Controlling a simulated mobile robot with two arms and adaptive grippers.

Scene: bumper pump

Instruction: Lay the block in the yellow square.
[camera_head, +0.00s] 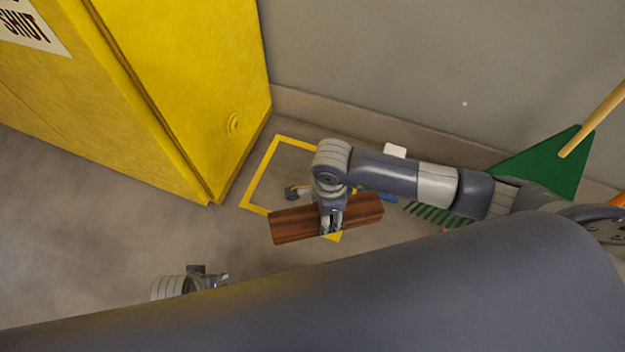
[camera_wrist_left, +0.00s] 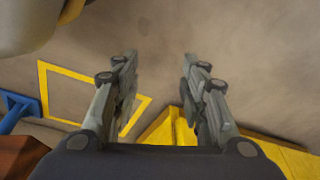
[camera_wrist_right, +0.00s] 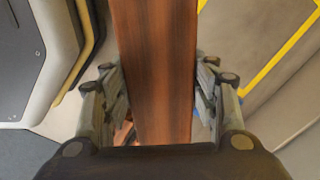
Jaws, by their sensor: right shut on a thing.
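The block (camera_head: 290,223) is a long reddish-brown wooden bar. My right gripper (camera_head: 332,226) is shut across its middle; the right wrist view shows the block (camera_wrist_right: 155,70) between both fingers. The yellow square (camera_head: 262,170) is an outline on the floor by the wall. In the head view the block overlaps the square's near side, with both ends beyond it; its height above the floor is hard to tell. My left gripper (camera_head: 222,279) is low in the head view, partly hidden by my arm. The left wrist view shows its fingers (camera_wrist_left: 160,75) apart and empty, with the square (camera_wrist_left: 95,78) to their left.
A yellow cabinet (camera_head: 190,90) stands left of the square, and a grey wall (camera_head: 430,60) rises behind it. A green broom (camera_head: 550,163) leans at the right. A blue item (camera_head: 388,197) lies right of the square. The floor (camera_head: 90,220) at left is clear.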

